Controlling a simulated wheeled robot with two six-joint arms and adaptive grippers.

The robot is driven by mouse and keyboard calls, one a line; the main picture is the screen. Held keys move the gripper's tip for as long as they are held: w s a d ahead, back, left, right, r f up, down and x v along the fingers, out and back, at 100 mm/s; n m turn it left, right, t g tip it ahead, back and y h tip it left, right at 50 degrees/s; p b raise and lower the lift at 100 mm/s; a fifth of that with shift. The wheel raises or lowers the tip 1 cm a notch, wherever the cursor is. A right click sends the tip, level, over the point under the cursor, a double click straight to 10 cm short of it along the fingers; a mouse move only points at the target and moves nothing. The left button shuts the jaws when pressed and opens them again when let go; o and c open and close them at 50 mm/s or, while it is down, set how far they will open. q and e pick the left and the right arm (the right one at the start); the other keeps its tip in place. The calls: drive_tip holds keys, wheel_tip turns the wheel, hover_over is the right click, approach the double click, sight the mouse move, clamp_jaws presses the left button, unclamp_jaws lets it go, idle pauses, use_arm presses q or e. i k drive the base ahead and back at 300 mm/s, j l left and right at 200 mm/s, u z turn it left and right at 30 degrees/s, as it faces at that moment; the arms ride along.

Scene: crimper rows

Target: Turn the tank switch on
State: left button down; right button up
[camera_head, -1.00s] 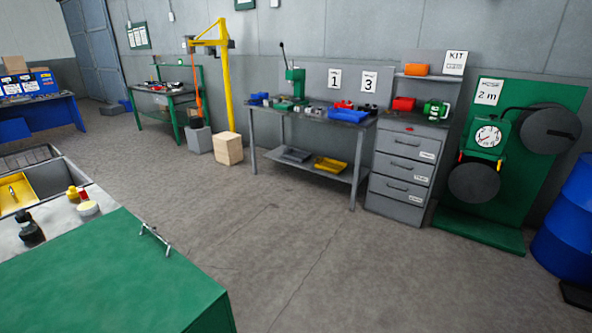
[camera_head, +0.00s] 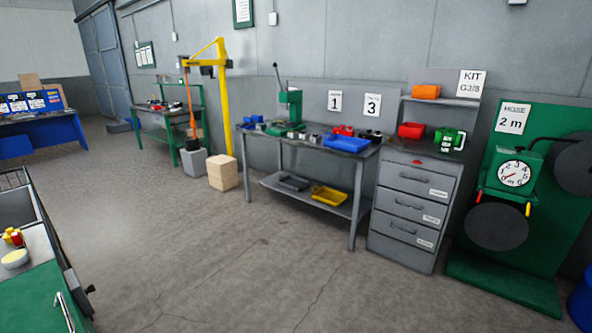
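I see no switch that I can tell for certain as the tank switch, and no tank is clearly in view. The green hose station (camera_head: 510,215) at the right carries a round dial (camera_head: 514,173), a sign reading "HOSE 2 m" and dark round reels. A blue drum (camera_head: 581,300) is cut off at the lower right edge. Neither of my grippers shows in the head view.
A grey workbench (camera_head: 348,213) with a green press (camera_head: 290,105) stands at the wall, beside a grey drawer cabinet (camera_head: 409,208). A yellow crane (camera_head: 227,110) stands left of it. A green-topped cart (camera_head: 40,303) is at lower left. The middle floor is clear.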

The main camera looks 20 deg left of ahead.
sight(91, 287)
drive_tip(key=i+u, duration=0.2)
drive_tip(key=u, duration=0.25)
drive_tip(key=i+l+u, duration=0.1)
drive_tip(key=u, duration=0.3)
drive_tip(key=i+l+u, duration=0.15)
drive_tip(key=i+u, duration=0.15)
drive_tip(key=u, duration=0.15)
drive_tip(key=i+l+u, duration=0.15)
drive_tip(key=u, duration=0.3)
drive_tip(key=i+l+u, duration=0.1)
drive_tip(key=l+u, duration=0.2)
drive_tip(key=u, duration=0.15)
drive_tip(key=i+l+u, duration=0.1)
drive_tip(key=l+u, duration=0.3)
drive_tip(key=i+l+u, duration=0.1)
drive_tip(key=u, duration=0.15)
